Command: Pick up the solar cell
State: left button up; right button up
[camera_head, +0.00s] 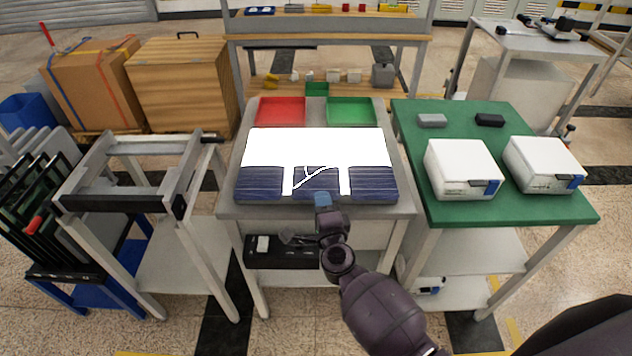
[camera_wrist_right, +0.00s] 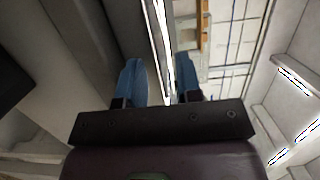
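A large layup on the middle table has a bright white sheet (camera_head: 315,147) with dark blue solar cells along its front edge: one at the left (camera_head: 260,184), one in the middle (camera_head: 318,182) and one at the right (camera_head: 372,182). White lines cross the middle cell. My right gripper (camera_head: 322,202) is at the table's front edge, just in front of the middle cell. In the right wrist view its blue fingers (camera_wrist_right: 160,82) stand apart, with a thin bright edge between them. I cannot tell whether they touch it. My left gripper is not in view.
A red tray (camera_head: 282,111) and a green tray (camera_head: 351,111) sit behind the layup. A green table (camera_head: 480,205) with white boxes stands right. A metal frame stand (camera_head: 140,185) stands left. A black tray (camera_head: 282,252) is below the front edge.

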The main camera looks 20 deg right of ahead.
jog(key=shift+w, duration=0.1)
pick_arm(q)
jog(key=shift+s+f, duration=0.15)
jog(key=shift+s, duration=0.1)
pick_arm(e)
grip_shut()
pick_arm(q)
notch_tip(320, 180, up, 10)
jog(key=p, duration=1)
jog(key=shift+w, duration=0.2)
pick_arm(e)
notch_tip(320, 180, up, 20)
